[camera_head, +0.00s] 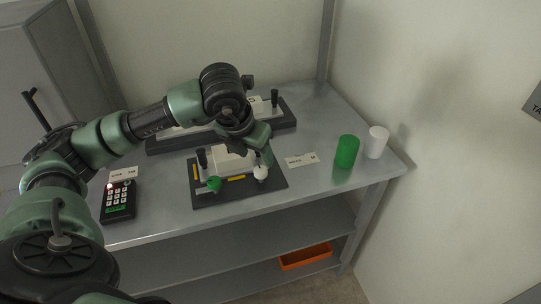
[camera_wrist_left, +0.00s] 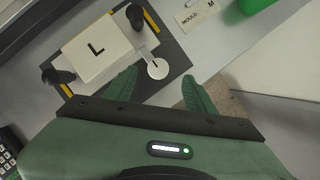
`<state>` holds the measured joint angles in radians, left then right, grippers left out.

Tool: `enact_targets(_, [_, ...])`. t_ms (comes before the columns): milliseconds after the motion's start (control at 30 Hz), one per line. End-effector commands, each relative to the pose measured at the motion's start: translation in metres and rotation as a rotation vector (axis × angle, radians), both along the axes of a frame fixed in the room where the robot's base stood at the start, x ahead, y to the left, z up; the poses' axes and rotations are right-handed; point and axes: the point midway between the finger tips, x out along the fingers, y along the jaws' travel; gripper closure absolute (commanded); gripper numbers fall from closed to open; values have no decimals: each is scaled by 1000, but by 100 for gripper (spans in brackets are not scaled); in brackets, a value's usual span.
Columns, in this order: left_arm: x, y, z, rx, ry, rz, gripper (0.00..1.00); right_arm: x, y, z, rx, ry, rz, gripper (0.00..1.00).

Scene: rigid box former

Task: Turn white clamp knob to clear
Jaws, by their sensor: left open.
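The white clamp knob (camera_head: 261,172) stands at the front right of a small fixture with a dark base plate (camera_head: 238,192). In the left wrist view the white knob (camera_wrist_left: 158,70) shows as a round disc joined to a short pale arm beside a white block marked L (camera_wrist_left: 95,48). A green knob (camera_head: 214,184) stands at the fixture's front left. My left gripper (camera_head: 267,156) is above the fixture's right side, just over the white knob. In the wrist view its green fingers (camera_wrist_left: 160,78) are apart, with the white knob in line between their tips. No contact shows.
Black posts (camera_head: 202,158) flank the white block. A longer dark fixture (camera_head: 170,142) lies behind. A keypad box (camera_head: 117,203) is at left. A MOULD M card (camera_head: 302,159), green cylinder (camera_head: 346,152) and white cylinder (camera_head: 376,142) are at right. An orange bin (camera_head: 305,257) sits below.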

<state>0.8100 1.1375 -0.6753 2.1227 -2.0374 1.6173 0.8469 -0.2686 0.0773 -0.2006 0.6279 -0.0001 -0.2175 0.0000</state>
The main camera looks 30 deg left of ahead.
Motion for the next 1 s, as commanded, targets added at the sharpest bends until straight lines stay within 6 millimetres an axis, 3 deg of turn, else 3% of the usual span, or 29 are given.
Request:
enact_targets(367, [18, 3, -48, 5, 6, 4, 45, -53, -2, 7, -5, 74, -1, 64])
enact_targets(467, [24, 3, -59, 4, 4, 3, 45, -51, -2, 9, -5, 70, -1, 64])
enact_targets(700, [28, 4, -71, 5, 1, 2, 45, -21, -1, 12, -2, 26, -1, 64])
enact_targets(867, [28, 3, -71, 5, 1, 2, 45, -21, -2, 11, -4, 26, 0, 64])
enact_targets(1000, [28, 3, -71, 5, 1, 2, 78, -26, -4, 11, -5, 34, 0, 64])
